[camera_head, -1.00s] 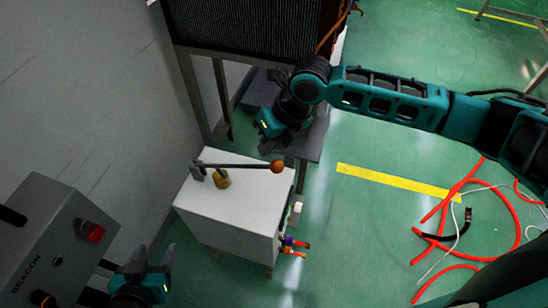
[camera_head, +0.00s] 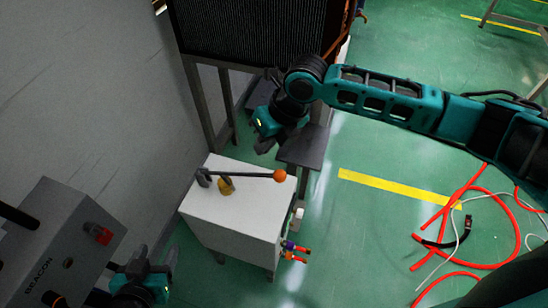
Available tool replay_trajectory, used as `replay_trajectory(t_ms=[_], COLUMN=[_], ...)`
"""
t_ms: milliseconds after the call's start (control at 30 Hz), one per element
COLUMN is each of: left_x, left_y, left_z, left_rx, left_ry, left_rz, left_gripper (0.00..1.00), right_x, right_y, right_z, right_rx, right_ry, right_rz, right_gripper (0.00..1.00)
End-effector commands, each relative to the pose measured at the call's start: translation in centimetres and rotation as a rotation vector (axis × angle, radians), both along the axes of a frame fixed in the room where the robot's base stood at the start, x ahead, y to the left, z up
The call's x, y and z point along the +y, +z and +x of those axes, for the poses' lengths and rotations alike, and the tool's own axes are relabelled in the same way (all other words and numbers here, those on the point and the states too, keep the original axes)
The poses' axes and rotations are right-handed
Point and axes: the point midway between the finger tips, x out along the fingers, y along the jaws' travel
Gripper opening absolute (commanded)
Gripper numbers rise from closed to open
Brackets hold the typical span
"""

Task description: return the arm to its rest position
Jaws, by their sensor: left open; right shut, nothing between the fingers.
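My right arm (camera_head: 385,98) reaches in from the right, stretched across the picture, bent at a dark round joint. My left gripper (camera_head: 158,257) is at the lower left, open and empty, beside the grey BEACON box (camera_head: 68,225). The white cabinet (camera_head: 232,203) stands between the two grippers. A lever with an orange ball (camera_head: 280,175) lies across its top, apart from both grippers.
A dark ribbed unit (camera_head: 255,25) stands on a metal frame at the top. A grey wall (camera_head: 85,100) closes the left side. Red hoses and cables (camera_head: 430,240) lie on the floor at lower right.

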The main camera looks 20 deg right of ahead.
Motion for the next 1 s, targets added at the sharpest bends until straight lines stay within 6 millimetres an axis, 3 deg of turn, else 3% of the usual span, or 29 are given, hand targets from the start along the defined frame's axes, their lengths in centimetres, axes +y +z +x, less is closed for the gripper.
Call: replay_trajectory(t_ms=[267,433,600,733,1000], left_x=[0.0,0.1,0.1,0.1,0.1], left_y=[0.0,0.0,0.0,0.1,0.0], left_z=[0.1,0.1,0.1,0.1,0.1], left_rx=[-0.001,-0.001,-0.002,-0.001,-0.001], left_ry=[0.000,0.000,0.000,0.000,0.000], left_rz=[0.001,0.001,0.001,0.001,0.001], left_gripper=[0.60,0.60,0.60,0.60,0.60], right_x=[0.2,2.2,5.2,6.6,6.0], right_y=[-0.1,-1.1,-2.3,-3.0,-4.7], right_z=[-0.1,-0.8,-1.7,-2.3,-3.5], right_rx=[0.002,0.032,0.112,0.201,0.423], right_ry=[-0.010,-0.159,-0.481,-0.753,-1.328], right_rz=[0.007,0.106,0.315,0.485,0.830], right_gripper=[0.00,0.00,0.00,0.00,0.00])
